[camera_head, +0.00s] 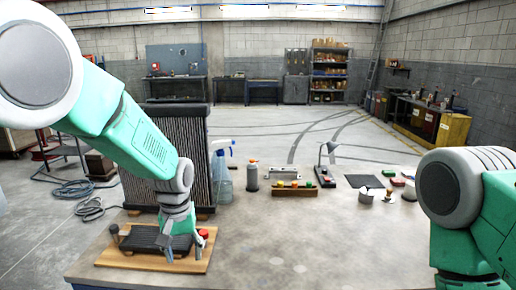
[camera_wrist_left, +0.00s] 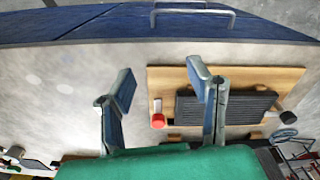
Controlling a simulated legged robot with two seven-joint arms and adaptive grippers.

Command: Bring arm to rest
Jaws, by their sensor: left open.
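My left gripper (camera_head: 184,252) is open over the right part of a wooden board (camera_head: 112,260) near the table's front left. Its two fingers also show apart in the left wrist view (camera_wrist_left: 164,88), with nothing between their tips. A black ribbed block (camera_head: 148,239) lies on the board, partly behind the gripper in the head view. A red-capped part (camera_head: 203,234) stands at the board's right end, just beside the gripper; whether they touch is unclear. A dark knob (camera_head: 114,229) is at the left end. My right arm enters at the right; its gripper is out of frame.
A tall black finned panel (camera_head: 168,128) stands behind the board. A spray bottle (camera_head: 223,170), a grey bottle (camera_head: 252,177), a wooden holder (camera_head: 294,191) and a white cup (camera_head: 366,196) stand farther back on the table (camera_head: 270,245). The table's front middle is clear.

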